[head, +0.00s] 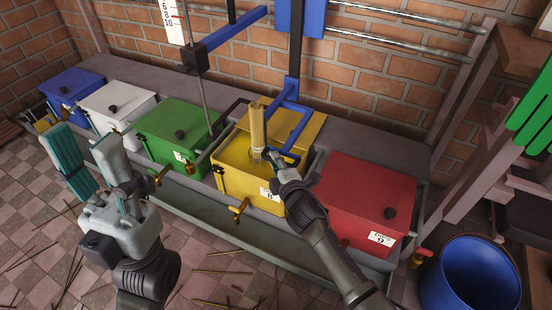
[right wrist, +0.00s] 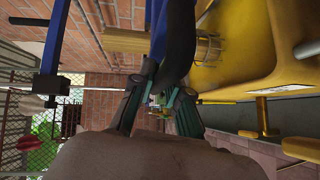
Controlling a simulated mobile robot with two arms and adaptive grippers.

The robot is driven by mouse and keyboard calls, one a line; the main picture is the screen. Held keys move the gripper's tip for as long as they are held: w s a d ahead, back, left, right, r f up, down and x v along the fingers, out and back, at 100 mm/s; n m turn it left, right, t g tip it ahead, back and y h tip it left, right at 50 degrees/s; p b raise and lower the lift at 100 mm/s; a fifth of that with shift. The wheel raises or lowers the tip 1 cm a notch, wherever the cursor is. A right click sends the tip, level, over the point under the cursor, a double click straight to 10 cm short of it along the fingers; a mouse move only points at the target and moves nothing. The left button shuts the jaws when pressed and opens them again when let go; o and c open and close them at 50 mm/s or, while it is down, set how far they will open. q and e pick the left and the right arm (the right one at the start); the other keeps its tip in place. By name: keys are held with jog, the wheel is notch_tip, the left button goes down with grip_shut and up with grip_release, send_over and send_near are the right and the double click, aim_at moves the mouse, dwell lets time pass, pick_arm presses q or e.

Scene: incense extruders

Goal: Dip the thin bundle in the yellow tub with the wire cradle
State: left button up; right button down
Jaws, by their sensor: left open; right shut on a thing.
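The yellow tub (head: 232,184) stands open in the row, its yellow lid (head: 304,128) raised behind the opening. The thin tan bundle (head: 257,122) stands upright over the opening, its lower end by the wire cradle (head: 257,153). Whether that end touches the tub's contents is hidden. My left gripper (head: 84,140) is open and empty, in front of the white tub.
Blue (head: 70,88), white (head: 117,106) and green (head: 178,140) tubs stand left, a red tub (head: 365,195) right, all lidded. A blue frame (head: 291,95) hangs behind the yellow tub. A blue bucket (head: 470,275) stands on the floor right. Sticks litter the floor.

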jog(key=shift+f+b, duration=0.65)
jog(key=shift+f, duration=0.7)
jog(key=shift+s+f, duration=0.1)
jog(key=c, duration=1.1)
grip_release()
jog(key=shift+c, duration=0.2)
jog(key=v, duration=1.2)
jog(key=shift+a, duration=0.1)
